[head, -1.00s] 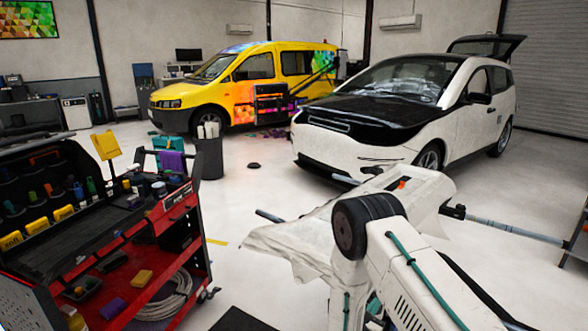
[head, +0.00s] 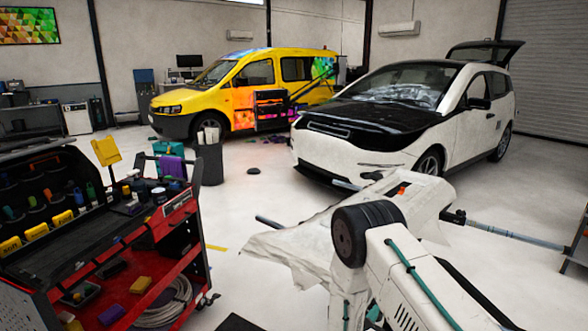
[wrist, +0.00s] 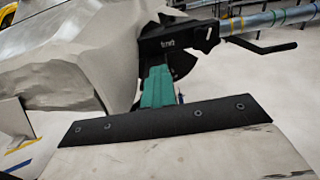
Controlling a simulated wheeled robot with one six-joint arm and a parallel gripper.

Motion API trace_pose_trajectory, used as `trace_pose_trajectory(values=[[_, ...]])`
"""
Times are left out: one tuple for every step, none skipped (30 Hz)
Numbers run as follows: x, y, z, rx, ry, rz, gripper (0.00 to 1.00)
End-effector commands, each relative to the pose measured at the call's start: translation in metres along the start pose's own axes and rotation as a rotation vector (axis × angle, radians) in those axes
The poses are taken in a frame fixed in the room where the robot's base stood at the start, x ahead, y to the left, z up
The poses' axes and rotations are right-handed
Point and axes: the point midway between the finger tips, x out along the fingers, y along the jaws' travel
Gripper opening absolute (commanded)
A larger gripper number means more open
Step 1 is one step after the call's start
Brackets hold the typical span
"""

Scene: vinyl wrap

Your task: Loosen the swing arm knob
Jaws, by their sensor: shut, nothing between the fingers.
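A black clamp bracket with a lever (wrist: 181,39) sits on a grey pole in the wrist view, just beyond my fingertips. In the head view a dark clamp (head: 453,216) shows on the pole at the right of my arm. I cannot make out a distinct knob on it. My gripper (wrist: 158,74) shows as teal fingers beyond a black bolted plate, shut and empty. The fingertips point at the bracket's lower side; whether they touch it I cannot tell. In the head view my white arm hides the gripper.
A pale draped sheet (head: 295,250) lies left of my arm; a pole (head: 515,235) extends right. A red tool cart (head: 150,230) stands at left. A white car (head: 385,140) and a yellow van (head: 215,100) stand behind. Open floor lies between cart and car.

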Motion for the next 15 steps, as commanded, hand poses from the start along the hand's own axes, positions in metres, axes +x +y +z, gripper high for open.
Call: trace_pose_trajectory(values=[[0.0,0.001,0.0,0.0,0.002,0.002,0.0],[0.0,0.002,0.0,0.0,0.002,0.002,0.0],[0.0,0.003,0.0,0.0,0.001,0.002,0.0],[0.0,0.003,0.001,0.0,0.001,0.002,0.0],[0.0,0.004,0.001,0.0,0.001,0.002,0.0],[0.0,0.005,0.001,0.0,0.001,0.002,0.0],[0.0,0.006,0.001,0.001,0.001,0.002,0.0],[0.0,0.007,0.002,0.001,0.001,0.002,0.0],[0.0,0.008,0.002,0.001,0.001,0.002,0.0],[0.0,0.009,0.002,0.001,0.001,0.002,0.0],[0.0,0.01,0.002,0.001,0.001,0.002,0.0],[0.0,0.011,0.002,0.002,0.001,0.002,0.0],[0.0,0.012,0.002,0.002,0.001,0.002,0.0],[0.0,0.013,0.002,0.002,0.001,0.002,0.0],[0.0,0.014,0.002,0.001,0.001,0.001,0.0]])
